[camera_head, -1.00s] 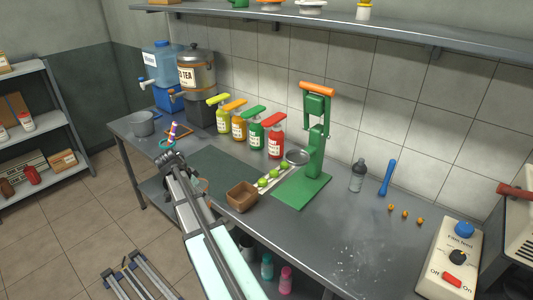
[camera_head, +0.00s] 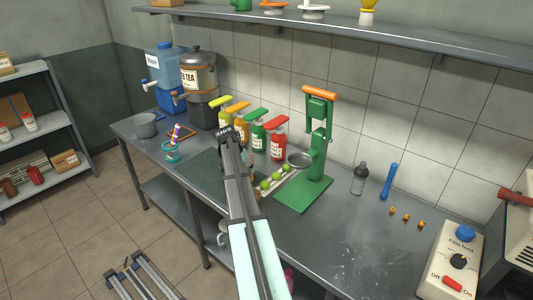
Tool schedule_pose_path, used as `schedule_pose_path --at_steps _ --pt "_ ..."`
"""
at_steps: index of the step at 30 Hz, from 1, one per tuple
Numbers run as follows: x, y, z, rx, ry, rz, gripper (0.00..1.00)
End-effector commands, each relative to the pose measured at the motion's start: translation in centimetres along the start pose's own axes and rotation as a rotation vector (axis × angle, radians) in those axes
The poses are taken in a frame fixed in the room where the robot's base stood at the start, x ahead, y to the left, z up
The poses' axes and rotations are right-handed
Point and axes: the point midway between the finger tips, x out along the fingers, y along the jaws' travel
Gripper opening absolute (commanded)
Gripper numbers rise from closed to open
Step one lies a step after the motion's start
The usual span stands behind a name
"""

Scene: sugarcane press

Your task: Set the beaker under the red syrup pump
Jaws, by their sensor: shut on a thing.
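The red syrup pump (camera_head: 277,142) is the rightmost of the row of pump bottles along the wall. My gripper (camera_head: 230,136) shows at the end of my arm, in front of the yellow and orange pumps and left of the red one. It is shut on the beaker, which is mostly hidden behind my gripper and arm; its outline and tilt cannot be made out.
The yellow (camera_head: 226,113), orange (camera_head: 240,121) and green (camera_head: 258,133) pumps stand left of the red one. A green press (camera_head: 317,150) stands to the right, with limes (camera_head: 276,177) beside it. A teal cup with straws (camera_head: 172,152) stands left.

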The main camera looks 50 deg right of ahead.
Motion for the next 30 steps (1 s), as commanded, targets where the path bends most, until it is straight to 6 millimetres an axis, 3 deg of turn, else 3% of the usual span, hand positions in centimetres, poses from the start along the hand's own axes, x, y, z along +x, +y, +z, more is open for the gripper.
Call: schedule_pose_path --at_steps 3,10,20,30 --pt "1.2 -0.3 -3.0 0.002 0.000 0.000 0.10" --pt "3.3 -0.2 -7.5 0.000 -0.001 0.000 0.10" --pt "4.3 -0.1 -9.6 0.000 0.000 -0.001 0.10" --pt "6.3 0.2 -13.2 0.003 -0.002 0.002 0.10"
